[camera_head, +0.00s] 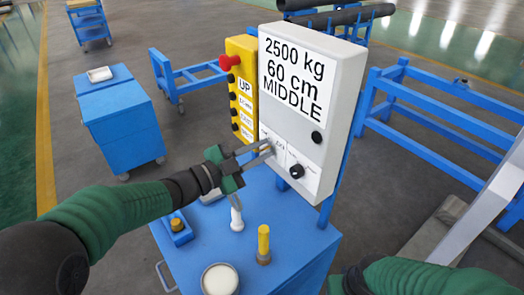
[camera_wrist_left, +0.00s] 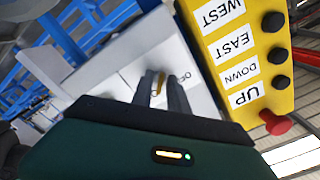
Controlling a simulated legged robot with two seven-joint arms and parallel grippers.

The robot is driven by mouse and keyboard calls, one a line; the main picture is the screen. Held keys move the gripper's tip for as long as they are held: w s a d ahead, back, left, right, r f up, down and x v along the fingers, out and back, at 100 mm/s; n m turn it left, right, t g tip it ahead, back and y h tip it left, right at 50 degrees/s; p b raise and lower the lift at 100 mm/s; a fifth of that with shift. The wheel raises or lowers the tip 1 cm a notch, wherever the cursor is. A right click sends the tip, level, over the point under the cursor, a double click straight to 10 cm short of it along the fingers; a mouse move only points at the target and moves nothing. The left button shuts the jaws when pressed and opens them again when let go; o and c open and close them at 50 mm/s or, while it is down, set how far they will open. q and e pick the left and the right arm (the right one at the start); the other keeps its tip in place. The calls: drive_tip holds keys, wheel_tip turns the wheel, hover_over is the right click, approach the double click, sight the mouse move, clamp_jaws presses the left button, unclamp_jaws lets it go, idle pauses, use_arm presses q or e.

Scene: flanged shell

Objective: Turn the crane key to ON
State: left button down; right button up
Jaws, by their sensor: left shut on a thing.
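The light grey control box (camera_head: 345,75) stands upright at the back of the blue cart. My left gripper (camera_head: 268,148) reaches its lower front from the left. Part of a label reading "ON" or similar shows beside the fingers; the key's exact angle is hard to tell. A black knob (camera_head: 297,171) sits to the right of the key place. My right arm shows at the bottom right; its fingers are out of view.
A yellow pendant (camera_head: 242,95) with a red button (camera_head: 229,62) is fixed just left of the box. The blue cart top (camera_head: 205,240) holds a white peg (camera_head: 237,220), a yellow-topped peg (camera_head: 263,245) and a round white dish (camera_head: 220,280). Blue racks stand behind.

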use_arm(q)
drive_tip(key=c, duration=1.7)
unclamp_jaws()
drive_tip(key=shift+s+f, duration=0.1)
drive_tip(key=shift+f, duration=0.1)
drive_tip(key=shift+o, duration=0.5)
drive_tip(key=shift+s+a+r, duration=0.2)
drive_tip(key=shift+a, duration=0.05)
drive_tip(key=v, duration=1.7)
drive_tip(key=shift+w, duration=0.1)
